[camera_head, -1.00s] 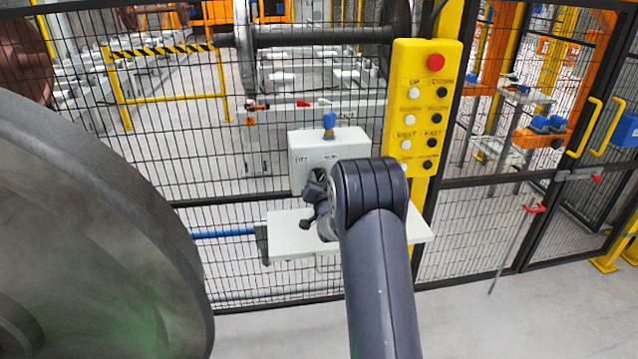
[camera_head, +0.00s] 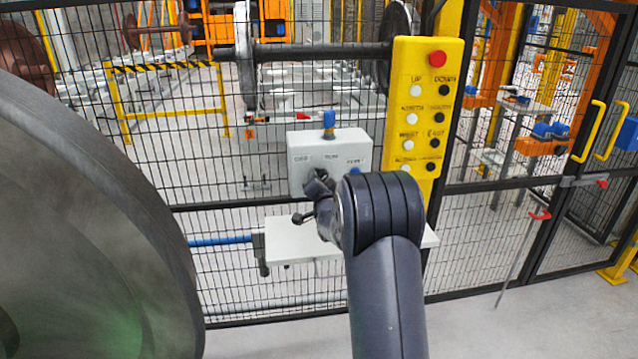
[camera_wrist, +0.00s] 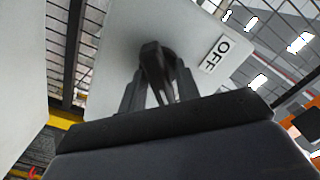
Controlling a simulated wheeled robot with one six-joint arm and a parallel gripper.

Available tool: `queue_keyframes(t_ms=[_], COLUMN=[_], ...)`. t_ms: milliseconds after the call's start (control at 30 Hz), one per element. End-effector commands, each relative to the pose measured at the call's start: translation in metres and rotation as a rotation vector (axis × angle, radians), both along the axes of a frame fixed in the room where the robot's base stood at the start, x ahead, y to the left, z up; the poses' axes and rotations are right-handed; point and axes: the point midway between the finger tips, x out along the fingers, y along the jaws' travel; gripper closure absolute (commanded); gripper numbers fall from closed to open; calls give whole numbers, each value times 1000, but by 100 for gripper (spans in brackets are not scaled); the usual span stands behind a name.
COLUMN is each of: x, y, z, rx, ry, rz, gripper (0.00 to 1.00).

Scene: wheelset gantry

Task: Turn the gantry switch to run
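The switch box (camera_head: 309,162) is a light grey box with a blue-topped part (camera_head: 329,119) on top, mounted at the mesh fence. Small labels run along its face; the left one looks like OFF. In the wrist view the OFF label (camera_wrist: 217,53) is clear on the pale panel (camera_wrist: 112,65). A dark switch knob (camera_wrist: 153,58) stands beside it. My gripper (camera_wrist: 158,92) is at the knob, with its dark fingers apart on either side of it. I cannot tell whether they touch it. In the head view my gripper (camera_head: 318,190) is in front of the box's lower face, partly hidden by my arm.
A yellow button panel (camera_head: 424,120) with a red button stands right of the box. A white shelf (camera_head: 290,242) sits below it. A large grey wheel (camera_head: 95,220) fills the left. The black mesh fence (camera_head: 235,170) runs behind. Open floor (camera_head: 540,320) lies at lower right.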

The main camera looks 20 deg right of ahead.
Motion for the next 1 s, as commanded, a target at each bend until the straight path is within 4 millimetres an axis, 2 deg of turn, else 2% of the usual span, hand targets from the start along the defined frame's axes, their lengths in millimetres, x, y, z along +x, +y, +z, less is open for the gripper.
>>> queue_keyframes(t_ms=[100,467,567,1000], x=[0,-6,-17,-89], y=[0,1,3,18], z=[0,0,0,-1], rx=[2,0,0,1], ry=[-1,-1,0,-1], rz=[-1,-1,0,-1], gripper=[60,60,60,60])
